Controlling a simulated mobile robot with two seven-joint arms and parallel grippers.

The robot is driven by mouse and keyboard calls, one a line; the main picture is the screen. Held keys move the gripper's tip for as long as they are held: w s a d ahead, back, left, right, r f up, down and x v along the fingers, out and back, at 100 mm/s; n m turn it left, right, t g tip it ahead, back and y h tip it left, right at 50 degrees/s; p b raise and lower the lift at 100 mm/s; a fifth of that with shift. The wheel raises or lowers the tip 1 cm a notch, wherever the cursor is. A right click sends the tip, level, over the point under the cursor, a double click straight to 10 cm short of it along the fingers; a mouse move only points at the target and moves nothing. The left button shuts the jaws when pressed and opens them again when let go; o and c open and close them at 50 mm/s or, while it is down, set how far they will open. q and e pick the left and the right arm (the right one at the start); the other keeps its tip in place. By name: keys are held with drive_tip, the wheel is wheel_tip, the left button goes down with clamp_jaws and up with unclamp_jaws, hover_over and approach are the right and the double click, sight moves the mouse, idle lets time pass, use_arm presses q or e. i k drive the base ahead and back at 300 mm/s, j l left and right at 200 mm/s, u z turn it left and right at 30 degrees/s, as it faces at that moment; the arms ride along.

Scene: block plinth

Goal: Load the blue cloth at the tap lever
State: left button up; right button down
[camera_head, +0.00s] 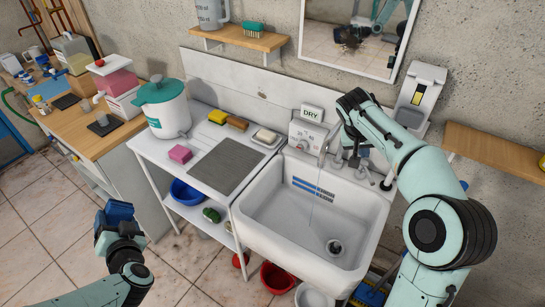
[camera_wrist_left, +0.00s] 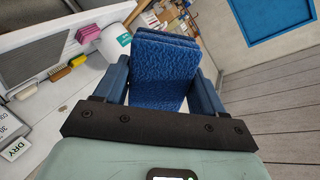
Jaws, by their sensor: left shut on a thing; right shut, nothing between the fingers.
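My left gripper (camera_head: 117,212) is shut on the folded blue cloth (camera_wrist_left: 165,65), held in the air at the lower left of the head view, left of the counter. The wrist view shows the cloth between both fingers. My right gripper (camera_head: 352,155) is shut and empty at the tap (camera_head: 325,148) behind the sink. My right arm partly hides the tap lever, and I cannot tell whether the fingers touch it. A thin line runs down from the spout into the white sink (camera_head: 262,232).
The drainboard holds a pink sponge (camera_head: 180,154), a brush (camera_head: 237,123), a soap dish (camera_head: 266,138) and a teal-lidded pot (camera_head: 163,108). A DRY sign (camera_head: 311,113) stands behind. Red buckets (camera_head: 277,277) stand below the sink. The tiled floor at left is clear.

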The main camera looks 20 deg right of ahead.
sight(363, 165)
drive_tip(key=k+j, duration=0.1)
drive_tip(key=j, duration=0.35)
drive_tip(key=k+j, duration=0.1)
drive_tip(key=j, duration=0.35)
drive_tip(key=k+j, duration=0.1)
drive_tip(key=j, duration=0.4)
